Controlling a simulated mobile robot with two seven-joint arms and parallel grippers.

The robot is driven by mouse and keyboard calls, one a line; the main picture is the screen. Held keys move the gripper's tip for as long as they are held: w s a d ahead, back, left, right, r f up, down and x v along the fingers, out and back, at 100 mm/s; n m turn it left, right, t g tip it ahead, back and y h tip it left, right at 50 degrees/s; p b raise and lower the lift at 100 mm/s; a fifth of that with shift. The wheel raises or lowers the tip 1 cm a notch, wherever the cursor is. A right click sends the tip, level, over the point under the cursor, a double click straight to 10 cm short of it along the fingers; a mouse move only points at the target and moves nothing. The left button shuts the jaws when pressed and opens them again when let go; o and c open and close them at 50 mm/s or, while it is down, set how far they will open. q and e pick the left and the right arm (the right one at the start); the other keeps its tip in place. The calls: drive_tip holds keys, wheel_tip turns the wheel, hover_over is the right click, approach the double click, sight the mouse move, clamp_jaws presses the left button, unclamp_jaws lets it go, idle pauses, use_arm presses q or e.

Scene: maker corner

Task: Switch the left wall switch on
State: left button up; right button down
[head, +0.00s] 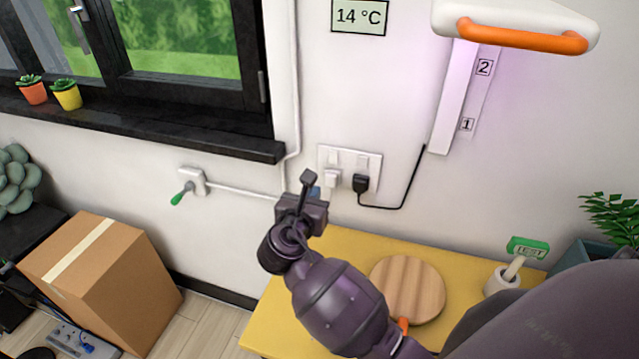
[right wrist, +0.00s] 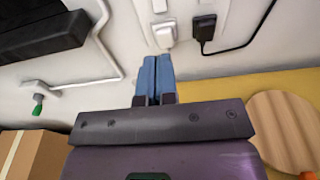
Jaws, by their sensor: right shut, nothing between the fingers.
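The white wall plate (head: 348,151) is on the wall behind the yellow-topped table. It has two pale rockers: the left wall switch (head: 333,157) and the right one (head: 362,161). A white plug (head: 332,178) sits below the left switch and a black plug (head: 361,184) below the right one. My right gripper (head: 316,191) is shut and empty, just below and left of the plate. In the right wrist view its blue fingers (right wrist: 156,58) are together, pointing toward the white plug (right wrist: 165,37). The left switch's on or off position is too small to tell. My left gripper is not in view.
A black cord runs from the black plug to the lamp strip (head: 453,98). A green-handled lever (head: 183,193) is on the wall to the left. A round wooden board (head: 408,288) lies on the yellow table (head: 345,243). A cardboard box (head: 100,280) stands at left.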

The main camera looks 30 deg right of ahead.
sight(334, 162)
drive_tip(key=x, duration=1.3)
drive_tip(key=shift+w+d+f+t+h+b, duration=0.15)
drive_tip(key=shift+d+t+h+b, duration=0.15)
drive_tip(key=shift+d+h, duration=0.1)
drive_tip(key=shift+a+r+p, duration=0.1)
drive_tip(key=shift+r+p, duration=0.2)
drive_tip(key=shift+p, duration=0.25)
drive_tip(key=shift+w+f+t+h+b, duration=0.1)
drive_tip(key=shift+f+t+h+b, duration=0.2)
drive_tip(key=shift+f+h+b, duration=0.15)
drive_tip(key=shift+d+r, duration=0.2)
drive_tip(key=shift+r, duration=0.05)
